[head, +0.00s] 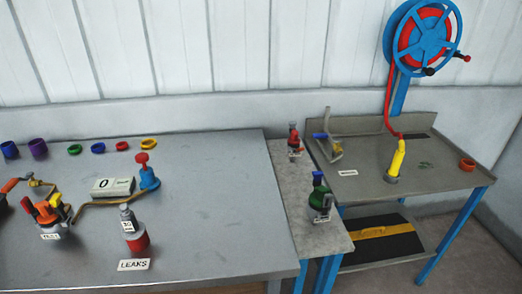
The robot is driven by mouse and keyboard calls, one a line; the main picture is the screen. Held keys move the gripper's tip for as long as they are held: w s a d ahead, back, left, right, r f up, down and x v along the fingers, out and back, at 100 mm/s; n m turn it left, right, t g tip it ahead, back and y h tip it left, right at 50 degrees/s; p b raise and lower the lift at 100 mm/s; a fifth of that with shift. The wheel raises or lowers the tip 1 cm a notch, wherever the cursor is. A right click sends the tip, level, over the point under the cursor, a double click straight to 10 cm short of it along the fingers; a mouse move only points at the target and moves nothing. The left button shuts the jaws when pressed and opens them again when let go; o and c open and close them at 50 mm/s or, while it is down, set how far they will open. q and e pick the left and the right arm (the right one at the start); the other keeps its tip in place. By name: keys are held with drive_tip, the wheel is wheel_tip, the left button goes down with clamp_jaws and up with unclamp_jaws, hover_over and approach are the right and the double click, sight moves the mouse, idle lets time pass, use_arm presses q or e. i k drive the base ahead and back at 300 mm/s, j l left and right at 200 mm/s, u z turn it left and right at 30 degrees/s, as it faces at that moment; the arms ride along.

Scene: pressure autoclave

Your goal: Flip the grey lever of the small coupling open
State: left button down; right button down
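I cannot tell for certain which fitting is the small coupling. On the narrow middle table, a small fitting (320,198) has a blue top, a green body and a grey part on its right side, with a label at its foot. A smaller red and dark fitting (294,141) stands behind it. To the right, a bent grey bar (328,130) rises beside a blue handle and a small yellow part. The position of any grey lever is too small to read. Neither gripper is in view.
The large grey table (210,215) holds coloured rings, a counter block (113,187), a blue valve with a red knob (148,172) and a red cylinder (138,242). The right bench has a yellow nozzle (396,160) under a hose reel (423,38). The large table's right half is clear.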

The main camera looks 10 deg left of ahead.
sight(292, 125)
drive_tip(key=i+l, duration=0.15)
drive_tip(key=l, duration=0.25)
drive_tip(key=i+l, duration=0.2)
drive_tip(key=l, duration=0.15)
drive_tip(key=i+l, duration=0.15)
drive_tip(key=l, duration=0.25)
